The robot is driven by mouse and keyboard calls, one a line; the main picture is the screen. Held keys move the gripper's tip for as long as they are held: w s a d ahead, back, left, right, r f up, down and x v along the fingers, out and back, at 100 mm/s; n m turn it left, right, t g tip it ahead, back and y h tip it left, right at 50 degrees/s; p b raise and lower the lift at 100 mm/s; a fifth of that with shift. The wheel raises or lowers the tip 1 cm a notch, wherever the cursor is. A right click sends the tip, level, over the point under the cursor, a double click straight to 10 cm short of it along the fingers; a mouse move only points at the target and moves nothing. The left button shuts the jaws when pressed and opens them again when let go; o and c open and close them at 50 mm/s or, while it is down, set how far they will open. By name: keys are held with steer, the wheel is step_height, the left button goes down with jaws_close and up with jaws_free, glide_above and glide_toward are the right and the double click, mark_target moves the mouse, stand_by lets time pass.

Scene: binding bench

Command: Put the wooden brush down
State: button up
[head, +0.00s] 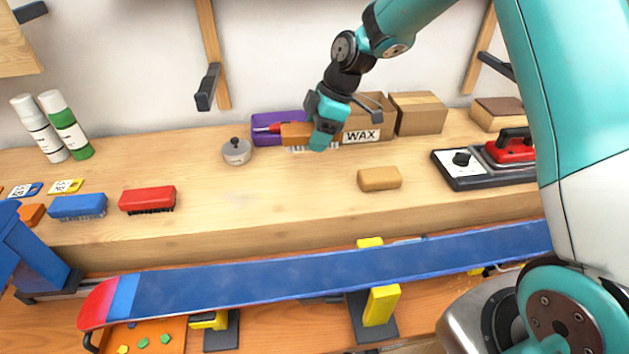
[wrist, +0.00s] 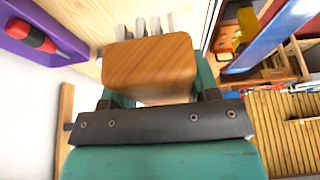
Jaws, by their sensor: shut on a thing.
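The wooden brush (head: 296,132), a brown wooden block with pale bristles, is held in my gripper (head: 322,122) over the rear part of the wooden bench shelf. It hides part of the purple bin and the WAX box behind it. In the wrist view the brush (wrist: 150,66) sits between the fingers of my gripper (wrist: 150,95), its pale bristles pointing away from the gripper. My gripper is shut on it. I cannot tell exactly how far the bristles are from the shelf.
The shelf (head: 270,195) has clear room at its middle. Around it are a grey round tin (head: 236,152), a tan block (head: 379,178), a red brush (head: 147,199), a blue brush (head: 78,206), a WAX box (head: 365,133), a purple bin (head: 268,120) and a waxing iron (head: 511,146).

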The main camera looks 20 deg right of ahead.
mark_target(311, 191)
step_height(311, 191, down, 14)
steer(key=p, duration=0.3)
steer(key=shift+r, duration=0.15)
steer(key=o, duration=1)
